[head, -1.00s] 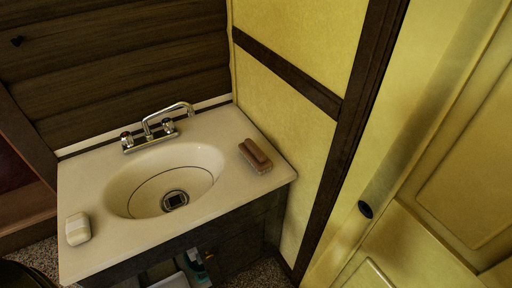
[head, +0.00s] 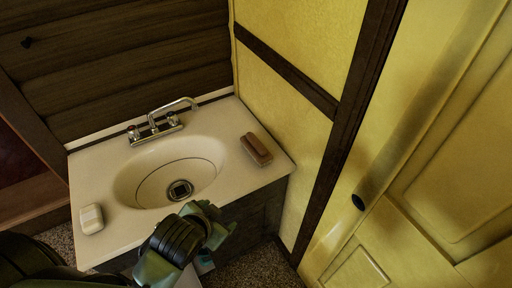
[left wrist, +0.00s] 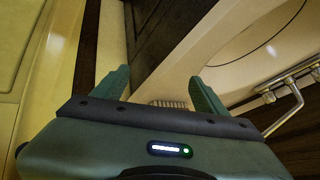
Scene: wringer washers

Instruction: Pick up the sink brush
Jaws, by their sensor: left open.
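The sink brush (head: 256,149), a brown block with a paler underside, lies on the right part of the cream sink counter (head: 235,165), right of the basin. In the left wrist view, a small strip of bristles, seemingly the brush (left wrist: 168,103), shows between the fingers, mostly hidden by the gripper body. My left gripper (head: 213,222) is over the counter's front edge, in front of the basin, apart from the brush and nearer to me. In the left wrist view it is open (left wrist: 158,75), fingers spread and empty. My right gripper is not in view.
A pale soap-like block (head: 92,218) sits at the counter's left. A chrome faucet (head: 155,125) stands behind the basin (head: 150,185). A yellow wall (head: 285,100) rises close to the right of the brush, and a yellow door (head: 430,160) stands further right.

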